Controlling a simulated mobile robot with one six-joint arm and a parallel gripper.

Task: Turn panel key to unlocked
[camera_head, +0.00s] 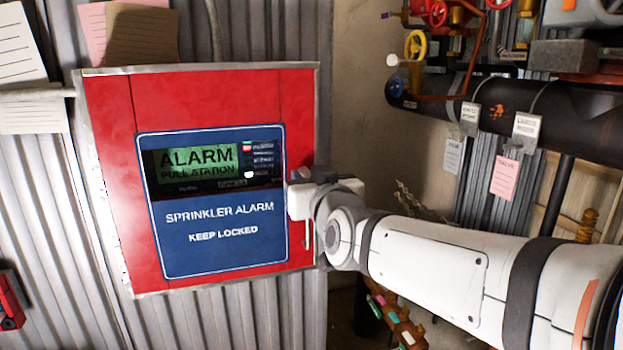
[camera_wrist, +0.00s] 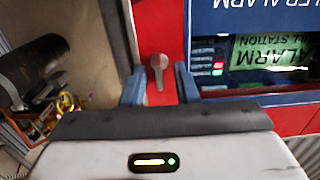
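The red alarm panel (camera_head: 110,150) fills the left middle of the head view, with a blue "SPRINKLER ALARM / KEEP LOCKED" plate (camera_head: 225,255) and a lit green screen (camera_head: 196,163). In the wrist view, which looks upside down, the small grey panel key (camera_wrist: 158,63) sits on the red face, its narrow end pointing down the picture. My gripper (camera_wrist: 159,84) is open, with one blue finger on each side of the key and a visible gap to both. In the head view my gripper (camera_head: 303,198) is at the panel's right edge and mostly hides the key area.
Corrugated metal wall (camera_head: 45,200) stands behind the panel. Dark pipe (camera_head: 560,115) with tags and a yellow valve wheel (camera_head: 415,45) are at the upper right, behind my arm. Paper notes (camera_head: 140,35) hang above the panel. A red object (camera_head: 10,300) is at the lower left edge.

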